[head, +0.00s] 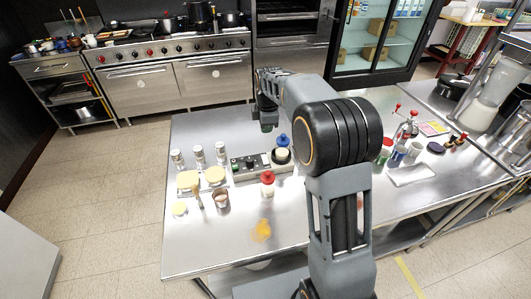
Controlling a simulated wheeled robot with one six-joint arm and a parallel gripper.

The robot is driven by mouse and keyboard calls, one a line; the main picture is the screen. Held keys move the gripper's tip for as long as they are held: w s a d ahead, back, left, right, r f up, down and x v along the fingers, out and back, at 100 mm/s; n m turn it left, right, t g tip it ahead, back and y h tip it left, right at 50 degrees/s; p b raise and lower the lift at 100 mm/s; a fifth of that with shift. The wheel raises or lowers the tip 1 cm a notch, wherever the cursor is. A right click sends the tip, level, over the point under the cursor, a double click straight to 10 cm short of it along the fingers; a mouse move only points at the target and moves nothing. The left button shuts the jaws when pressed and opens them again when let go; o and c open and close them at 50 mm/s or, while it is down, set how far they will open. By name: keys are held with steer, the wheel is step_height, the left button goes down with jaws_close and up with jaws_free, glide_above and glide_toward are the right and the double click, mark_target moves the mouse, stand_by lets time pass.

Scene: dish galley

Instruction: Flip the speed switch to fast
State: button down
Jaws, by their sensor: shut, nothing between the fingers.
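A grey control box (257,176) with a dark panel, a green spot and several small controls stands on the steel table (190,255). The speed switch is too small to make out, so I cannot tell its position. A round fitting with a blue top (283,140) is at the box's right end. My gripper (267,121) is beyond the box, above the far part of the table, and points down. It is small and partly hidden by my wrist. It is shut and empty, and appears apart from the box.
Several shakers (198,153), yellowish round items (215,175), a cup (222,198) and a red-topped bottle (267,183) stand left and in front of the box. A yellow patch (262,230) lies nearer. My arm hides part of the table's middle. The table's front left is clear.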

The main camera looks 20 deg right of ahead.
mark_target(265, 156)
steer(key=shift+n, duration=0.5)
steer(key=f+p, duration=0.1)
steer(key=f, duration=0.3)
steer(key=w+f+p, duration=0.1)
steer(key=f, duration=0.8)
steer(key=shift+w+f+p, duration=0.3)
steer(key=shift+w+p, duration=0.1)
steer(key=shift+f, duration=0.15)
steer(key=shift+f, duration=0.1)
